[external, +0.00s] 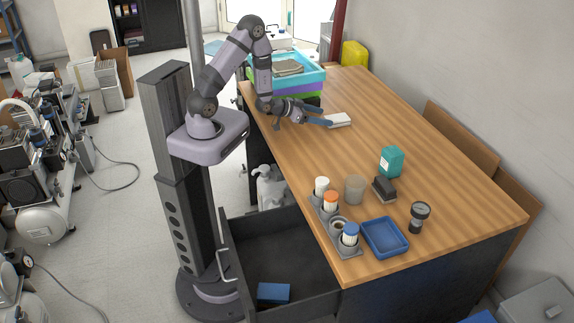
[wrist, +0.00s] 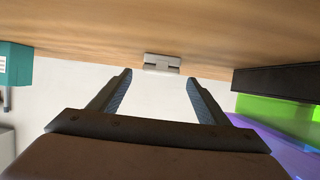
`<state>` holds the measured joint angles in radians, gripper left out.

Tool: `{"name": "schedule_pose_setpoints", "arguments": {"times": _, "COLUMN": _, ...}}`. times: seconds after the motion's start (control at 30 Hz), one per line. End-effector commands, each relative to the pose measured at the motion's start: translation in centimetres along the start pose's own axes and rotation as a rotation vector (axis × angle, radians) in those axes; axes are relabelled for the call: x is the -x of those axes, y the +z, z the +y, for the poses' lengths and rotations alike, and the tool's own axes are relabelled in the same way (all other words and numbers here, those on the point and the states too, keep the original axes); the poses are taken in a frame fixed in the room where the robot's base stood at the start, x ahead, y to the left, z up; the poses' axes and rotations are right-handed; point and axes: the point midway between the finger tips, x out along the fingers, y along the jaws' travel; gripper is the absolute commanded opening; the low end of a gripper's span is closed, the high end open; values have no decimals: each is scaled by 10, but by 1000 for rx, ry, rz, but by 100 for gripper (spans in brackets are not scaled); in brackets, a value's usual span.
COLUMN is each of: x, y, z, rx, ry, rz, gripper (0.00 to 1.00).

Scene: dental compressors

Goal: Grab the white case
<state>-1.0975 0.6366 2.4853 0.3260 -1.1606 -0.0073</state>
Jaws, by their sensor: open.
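The white case (external: 339,120) is a small, flat, pale block lying on the wooden table, near its far left part in the external view. In the wrist view the case (wrist: 162,63) shows light grey and lies ahead of the fingertips, roughly centred in the gap. My gripper (external: 324,119) is low over the table, just left of the case, with its fingers pointing toward it. In the wrist view my gripper (wrist: 158,77) is open, with nothing between its two fingers. Whether a fingertip touches the case cannot be told.
Stacked coloured trays (external: 287,71) stand at the table's back left, close to my arm. A teal box (external: 391,161), a dark block (external: 384,188), a translucent cup (external: 354,189), a rack of bottles (external: 344,247) and a blue tray (external: 370,248) stand nearer the front. The table around the case is clear.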

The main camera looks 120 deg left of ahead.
Motion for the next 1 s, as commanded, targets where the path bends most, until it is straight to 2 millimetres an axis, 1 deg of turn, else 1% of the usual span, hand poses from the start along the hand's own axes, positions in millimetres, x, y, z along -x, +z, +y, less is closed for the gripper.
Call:
{"name": "schedule_pose_setpoints", "arguments": {"times": 0.13, "x": -2, "y": 0, "z": 0, "rx": 0, "ry": 0, "rz": -1, "gripper": 70}}
{"name": "schedule_pose_setpoints", "arguments": {"times": 0.23, "x": -8, "y": -1, "z": 0, "rx": 0, "ry": 0, "rz": -2, "gripper": 70}}
{"name": "schedule_pose_setpoints", "arguments": {"times": 0.5, "x": -37, "y": -1, "z": 0, "rx": 0, "ry": 1, "rz": -2, "gripper": 70}}
{"name": "schedule_pose_setpoints", "arguments": {"times": 0.63, "x": -48, "y": -1, "z": 0, "rx": 0, "ry": -1, "rz": -1, "gripper": 70}}
{"name": "schedule_pose_setpoints", "arguments": {"times": 0.77, "x": -52, "y": 0, "z": 0, "rx": 0, "ry": -1, "rz": -2, "gripper": 70}}
{"name": "schedule_pose_setpoints", "arguments": {"times": 0.97, "x": -52, "y": 0, "z": 0, "rx": 0, "ry": -1, "rz": -1, "gripper": 70}}
{"name": "schedule_pose_setpoints", "arguments": {"times": 1.0, "x": -52, "y": 0, "z": 0, "rx": 0, "ry": -1, "rz": -1, "gripper": 63}}
